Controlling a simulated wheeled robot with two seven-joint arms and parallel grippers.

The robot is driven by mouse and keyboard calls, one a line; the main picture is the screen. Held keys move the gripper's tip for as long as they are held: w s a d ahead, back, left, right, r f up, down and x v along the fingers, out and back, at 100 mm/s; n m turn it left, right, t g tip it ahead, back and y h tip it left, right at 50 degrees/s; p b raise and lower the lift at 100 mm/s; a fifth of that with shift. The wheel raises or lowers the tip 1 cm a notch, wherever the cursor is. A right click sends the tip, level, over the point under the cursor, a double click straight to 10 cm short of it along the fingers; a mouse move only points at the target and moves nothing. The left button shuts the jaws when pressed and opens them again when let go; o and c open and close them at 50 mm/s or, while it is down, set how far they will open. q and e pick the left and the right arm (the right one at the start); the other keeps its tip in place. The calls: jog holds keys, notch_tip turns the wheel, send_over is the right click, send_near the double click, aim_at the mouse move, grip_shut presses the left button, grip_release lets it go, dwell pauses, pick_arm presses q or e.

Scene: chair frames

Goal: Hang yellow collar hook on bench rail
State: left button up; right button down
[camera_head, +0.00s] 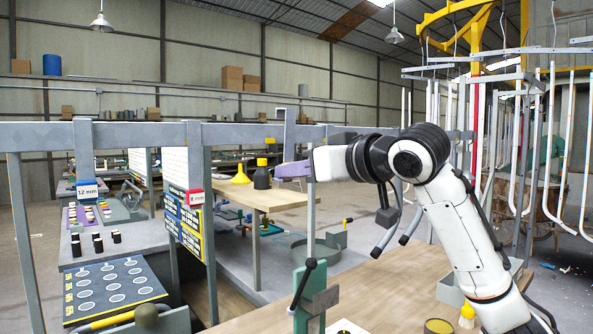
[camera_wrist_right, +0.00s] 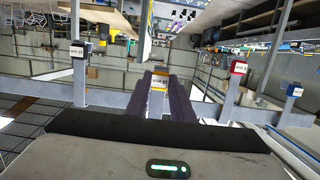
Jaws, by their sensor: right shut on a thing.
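My right gripper (camera_head: 280,170) has purple fingers and reaches in from the right, close to the grey bench rail (camera_head: 240,133). It is shut on the yellow collar hook (camera_head: 270,141), a grey piece with a yellow band. In the right wrist view the hook (camera_wrist_right: 158,86) shows between the purple fingers (camera_wrist_right: 160,98), with a pale label. The rail (camera_wrist_right: 115,98) crosses that view behind the fingers. The hook's grey upper part stands higher than the rail's top edge in the head view. Whether it rests on the rail cannot be told. My left gripper is out of view.
A blue-tag hook (camera_head: 88,190) and a red-tag hook (camera_head: 195,198) hang on the rail to the left. A green vise (camera_head: 310,285) stands on the wooden bench (camera_head: 385,285). A yellow funnel (camera_head: 241,174) and dark bottle (camera_head: 262,176) stand on a table behind the rail.

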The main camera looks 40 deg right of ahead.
jog(key=shift+w, duration=0.2)
jog(key=shift+w+a, duration=0.1)
jog(key=shift+w, duration=0.95)
jog(key=shift+w, duration=0.2)
dwell(0.3)
jog(key=shift+w, duration=0.55)
jog(key=shift+w+a, duration=0.1)
jog(key=shift+w, duration=0.15)
jog(key=shift+w, duration=0.45)
jog(key=shift+f+b, duration=0.8)
jog(key=shift+f, duration=0.4)
dwell(0.6)
